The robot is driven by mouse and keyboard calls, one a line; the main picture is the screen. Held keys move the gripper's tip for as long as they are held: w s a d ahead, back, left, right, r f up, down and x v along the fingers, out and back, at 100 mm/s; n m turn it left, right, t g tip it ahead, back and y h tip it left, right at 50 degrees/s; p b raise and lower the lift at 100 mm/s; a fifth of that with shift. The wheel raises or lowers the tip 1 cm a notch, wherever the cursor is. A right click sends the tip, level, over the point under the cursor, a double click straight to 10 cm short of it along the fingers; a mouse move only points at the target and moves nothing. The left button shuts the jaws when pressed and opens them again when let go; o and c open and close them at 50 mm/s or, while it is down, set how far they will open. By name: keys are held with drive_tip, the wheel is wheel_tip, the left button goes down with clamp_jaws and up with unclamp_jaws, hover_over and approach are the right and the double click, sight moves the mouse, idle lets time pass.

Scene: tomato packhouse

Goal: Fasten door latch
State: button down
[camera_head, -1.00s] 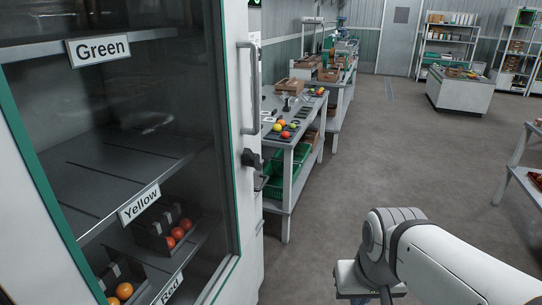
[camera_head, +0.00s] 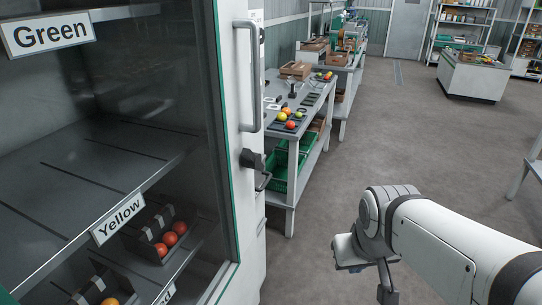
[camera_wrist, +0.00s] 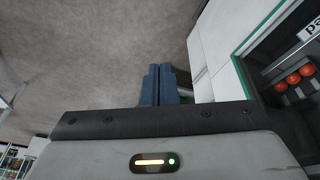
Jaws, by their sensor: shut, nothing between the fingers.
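The glass door (camera_head: 165,70) of a white cabinet fills the left of the head view and looks closed. A long grey handle (camera_head: 257,78) runs down its edge. Below the handle sits the dark door latch (camera_head: 253,160), with a thin lever hanging from it. My arm is at the lower right of the head view, apart from the latch. In the wrist view my gripper (camera_wrist: 160,70) has its two blue fingers together with nothing between them, over bare floor. The latch does not show in the wrist view.
Behind the glass are shelves labelled Green (camera_head: 48,32) and Yellow (camera_head: 118,217), with crates of tomatoes low down. A work table (camera_head: 299,150) with tomatoes and green crates stands beyond the cabinet. The grey floor (camera_head: 400,140) right of the cabinet is open.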

drive_tip(key=w+a+f+n+t+y+b, duration=0.1)
drive_tip(key=w+f+n+t+b, duration=0.35)
drive_tip(key=w+n, duration=0.4)
drive_tip(key=w+a+f+n+t+y+b, duration=0.1)
drive_tip(key=w+a+f+n+t+b, duration=0.15)
drive_tip(key=w+n+t+b, duration=0.65)
drive_tip(key=w+a+f+n+y+b, duration=0.3)
drive_tip(key=w+a+n+y+b, duration=0.1)
drive_tip(key=a+n+y, duration=0.6)
drive_tip(key=n+g+y+b, duration=0.1)
drive_tip(key=n+y, duration=0.2)
drive_tip(key=n, duration=0.2)
drive_tip(key=shift+w+f, duration=0.2)
drive_tip(key=shift+w, duration=0.05)
